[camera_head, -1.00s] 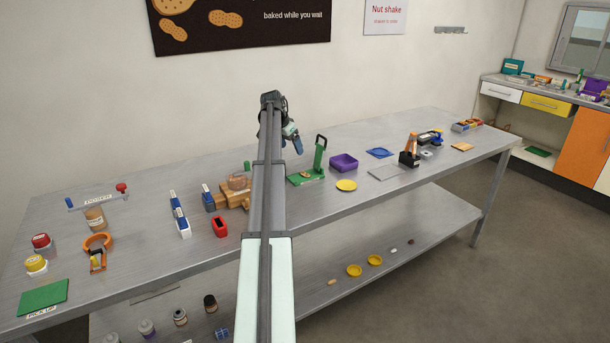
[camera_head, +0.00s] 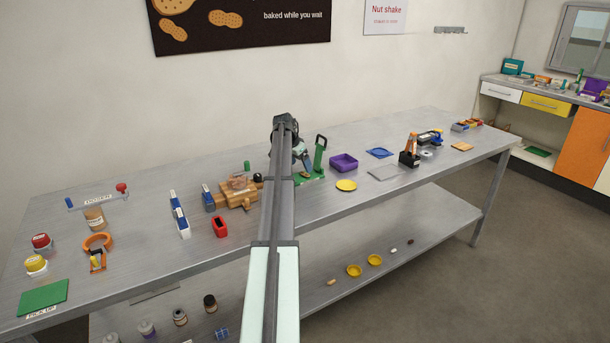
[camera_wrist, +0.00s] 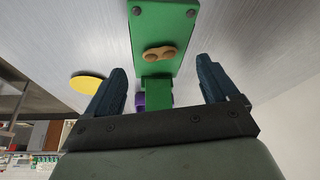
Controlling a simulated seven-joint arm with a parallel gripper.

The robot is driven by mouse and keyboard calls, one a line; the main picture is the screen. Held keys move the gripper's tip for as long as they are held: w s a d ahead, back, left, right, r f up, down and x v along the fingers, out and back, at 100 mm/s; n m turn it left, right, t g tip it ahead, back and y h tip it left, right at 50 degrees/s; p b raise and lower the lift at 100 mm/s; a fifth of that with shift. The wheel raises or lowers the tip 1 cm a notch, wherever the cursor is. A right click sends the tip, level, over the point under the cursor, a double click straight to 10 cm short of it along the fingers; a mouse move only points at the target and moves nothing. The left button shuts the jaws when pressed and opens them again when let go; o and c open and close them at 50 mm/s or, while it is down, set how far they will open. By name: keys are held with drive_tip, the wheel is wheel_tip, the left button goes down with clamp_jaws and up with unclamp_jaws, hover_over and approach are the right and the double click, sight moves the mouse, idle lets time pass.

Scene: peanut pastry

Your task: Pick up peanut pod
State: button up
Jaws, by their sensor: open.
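The peanut pod (camera_wrist: 160,53) is small, tan and pinched in the middle. In the wrist view it lies on the green base (camera_wrist: 164,23) of a green press-like stand. My gripper (camera_wrist: 161,75) is open, with one dark blue finger on each side of the pod in that view. In the head view my gripper (camera_head: 304,160) is beside the upright of the green stand (camera_head: 320,155).
The green stand's upright rises close to my gripper. The table's front right part is mostly clear.

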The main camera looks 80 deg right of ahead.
sight(304, 173)
drive_tip(key=x, duration=0.4)
drive_tip(key=shift+s+f, duration=0.1)
drive_tip(key=c, duration=1.2)
